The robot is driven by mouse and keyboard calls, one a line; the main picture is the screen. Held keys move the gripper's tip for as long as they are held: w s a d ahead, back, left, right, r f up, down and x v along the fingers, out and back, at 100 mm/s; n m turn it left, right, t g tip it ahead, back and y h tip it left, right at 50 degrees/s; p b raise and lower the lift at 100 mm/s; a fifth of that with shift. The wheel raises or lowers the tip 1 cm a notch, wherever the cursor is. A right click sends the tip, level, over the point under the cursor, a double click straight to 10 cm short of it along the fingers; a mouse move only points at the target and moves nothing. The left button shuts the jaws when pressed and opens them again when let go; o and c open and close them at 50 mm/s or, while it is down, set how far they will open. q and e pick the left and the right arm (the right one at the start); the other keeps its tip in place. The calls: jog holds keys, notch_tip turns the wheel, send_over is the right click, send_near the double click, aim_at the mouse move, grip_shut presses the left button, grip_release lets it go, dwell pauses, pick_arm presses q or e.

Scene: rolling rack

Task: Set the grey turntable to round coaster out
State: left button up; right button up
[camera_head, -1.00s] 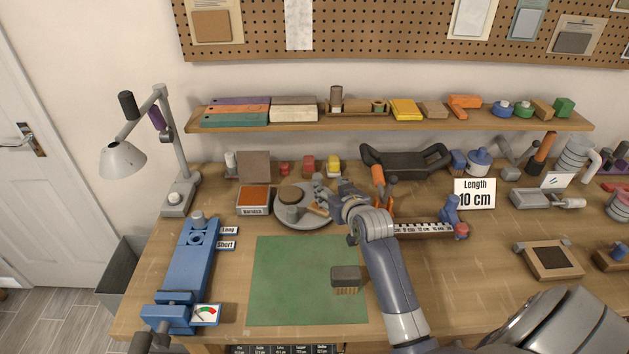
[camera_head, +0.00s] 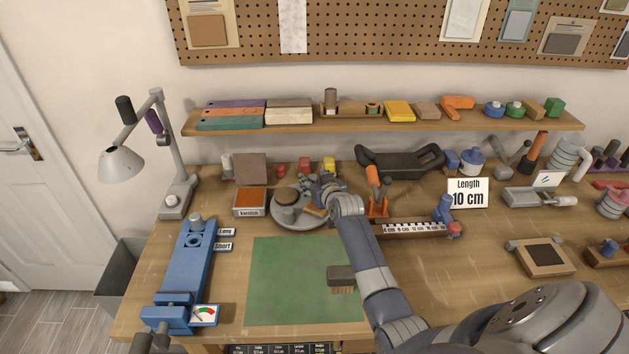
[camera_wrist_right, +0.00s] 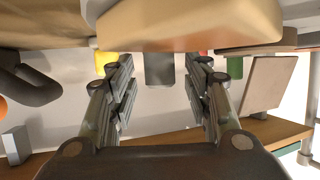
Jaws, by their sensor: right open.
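The grey turntable (camera_head: 301,224) lies on the bench behind the green mat. A round brown coaster (camera_head: 287,194) is at its back left. A grey cylinder (camera_head: 286,214) stands near its front left, and a light wooden piece (camera_head: 315,211) is at its right. My right gripper (camera_head: 322,187) is over the turntable's back right edge and hides part of it. In the right wrist view this gripper (camera_wrist_right: 160,78) is open, with nothing clearly held between its fingers. A large wooden piece (camera_wrist_right: 190,24) fills the top of that view close by. My left gripper is out of view.
A varnish box (camera_head: 250,202) stands left of the turntable. Small red and yellow items (camera_head: 329,164) stand behind it. An orange-handled tool (camera_head: 375,190) stands to the right. A brush (camera_head: 341,277) lies on the green mat (camera_head: 285,280), which is otherwise clear.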

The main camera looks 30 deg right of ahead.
jog(key=shift+w, duration=0.1)
grip_shut()
jog(key=shift+w+d+n+y+b, duration=0.1)
jog(key=shift+w+n+y+b, duration=0.2)
jog(key=shift+b, duration=0.3)
jog(key=n+y+b, duration=0.1)
jog(key=b, duration=0.2)
jog(key=w+n+y+b, duration=0.1)
jog(key=b, duration=0.1)
jog(key=a+n+y+b, duration=0.1)
jog(key=y+b, duration=0.1)
jog(key=b, duration=0.1)
jog(key=shift+w+t+b, duration=0.3)
jog(key=shift+w+a+r+n+y+b, duration=0.1)
jog(key=shift+a+r+n+y+b, duration=0.1)
jog(key=shift+n+y+b, duration=0.35)
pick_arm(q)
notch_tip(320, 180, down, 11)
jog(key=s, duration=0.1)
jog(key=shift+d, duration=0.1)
pick_arm(e)
jog(key=shift+c, duration=0.3)
grip_release()
jog(key=shift+o, duration=0.3)
jog(key=shift+f, duration=0.1)
